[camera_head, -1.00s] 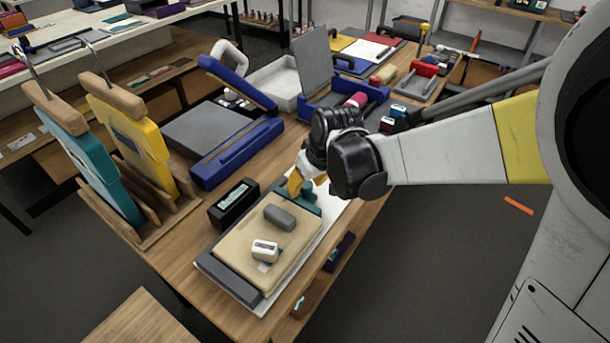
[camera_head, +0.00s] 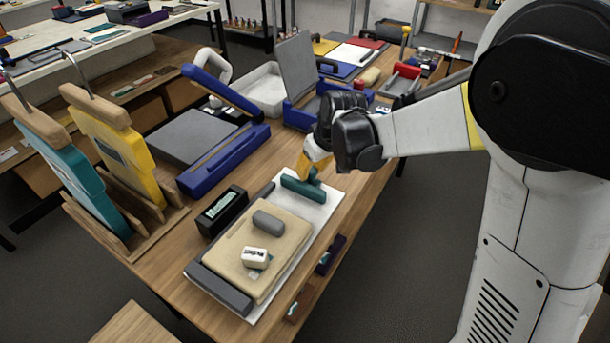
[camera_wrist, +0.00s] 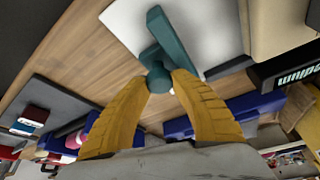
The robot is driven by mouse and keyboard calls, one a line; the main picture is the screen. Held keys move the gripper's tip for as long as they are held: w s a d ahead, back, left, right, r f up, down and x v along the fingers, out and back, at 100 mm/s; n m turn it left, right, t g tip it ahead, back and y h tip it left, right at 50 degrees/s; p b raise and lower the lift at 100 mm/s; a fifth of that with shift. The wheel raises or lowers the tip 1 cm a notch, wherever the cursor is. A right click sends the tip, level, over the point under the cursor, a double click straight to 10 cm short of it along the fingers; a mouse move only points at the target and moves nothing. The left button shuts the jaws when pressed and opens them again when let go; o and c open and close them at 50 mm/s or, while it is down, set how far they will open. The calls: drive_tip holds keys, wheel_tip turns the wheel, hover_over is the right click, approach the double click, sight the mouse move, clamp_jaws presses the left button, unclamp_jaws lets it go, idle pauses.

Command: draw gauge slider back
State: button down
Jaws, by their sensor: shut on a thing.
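The gauge slider (camera_head: 303,188) is a teal bar with an upright knob. It lies across the far end of a white board (camera_head: 328,206), with a gap between it and the beige block (camera_head: 240,255). My gripper (camera_head: 310,168) has yellow fingers and is shut on the slider's knob. In the wrist view, my gripper (camera_wrist: 160,82) has its fingertips on either side of the round teal knob, and the teal bar of the slider (camera_wrist: 167,38) extends over the white board. The slider's underside is hidden.
A grey block (camera_head: 268,222) and a white block (camera_head: 255,257) sit on the beige block. A black display box (camera_head: 222,211) stands left of the board. A blue-framed device (camera_head: 222,160) lies behind it. Bare wood (camera_head: 345,180) shows beside the board.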

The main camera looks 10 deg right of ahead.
drive_tip(key=c, duration=1.1)
unclamp_jaws()
drive_tip(key=shift+o, duration=0.2)
drive_tip(key=v, duration=1.2)
drive_tip(key=s+d+m+t+h, duration=0.1)
drive_tip(key=s+d+m, duration=0.2)
drive_tip(key=s, duration=0.7)
drive_tip(key=s+d+m+t+h, duration=0.1)
drive_tip(key=s+d, duration=0.4)
drive_tip(key=s, duration=0.5)
drive_tip(key=shift+d+f+m+t, duration=0.2)
drive_tip(key=shift+f+m+t, duration=0.35)
drive_tip(key=shift+m, duration=0.45)
